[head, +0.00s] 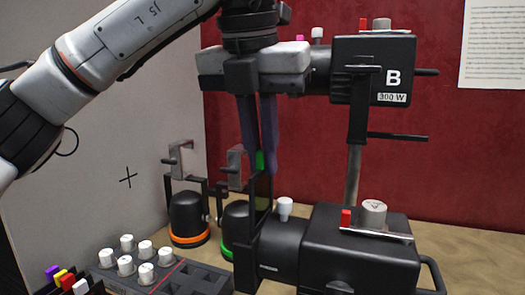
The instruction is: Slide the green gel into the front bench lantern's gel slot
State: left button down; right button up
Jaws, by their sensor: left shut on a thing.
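My left gripper (259,165) points down from the top, its two fingers shut on the green tab of the green gel (260,162). The gel's dark sheet hangs upright below the fingertips, at the upright black frame at the left end of the front bench lantern (345,250). The sheet's lower part is hidden by this frame, so I cannot tell how deep it sits in the gel slot. The lantern lies on the bench, black, with a white knob, a red tab and a silver knob on top. My right gripper is not in view.
A second lantern marked B (393,60) hangs on a pole behind. Two black lamps, one with an orange ring (190,240) and one with a green ring, stand left of the front lantern. A tray of white-topped pieces (195,283) and several coloured tabs (67,283) lie front left.

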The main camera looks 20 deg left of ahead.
pick_arm(q)
jog(key=shift+f+b, duration=0.45)
jog(key=shift+f, duration=0.25)
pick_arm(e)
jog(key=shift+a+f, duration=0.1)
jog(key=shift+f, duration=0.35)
pick_arm(q)
jog(key=shift+f+b, duration=0.45)
jog(key=shift+f, duration=0.2)
jog(key=shift+f+b, duration=0.7)
jog(key=shift+f, duration=0.2)
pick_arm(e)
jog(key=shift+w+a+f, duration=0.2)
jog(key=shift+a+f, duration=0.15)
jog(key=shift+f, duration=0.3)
pick_arm(q)
jog(key=shift+f+b, duration=0.45)
jog(key=shift+f, duration=0.4)
jog(key=c, duration=1.8)
grip_release()
jog(key=p+v, duration=0.2)
jog(key=v, duration=0.7)
jog(key=shift+w, duration=0.1)
jog(key=shift+s+r, duration=0.25)
jog(key=shift+r, duration=0.4)
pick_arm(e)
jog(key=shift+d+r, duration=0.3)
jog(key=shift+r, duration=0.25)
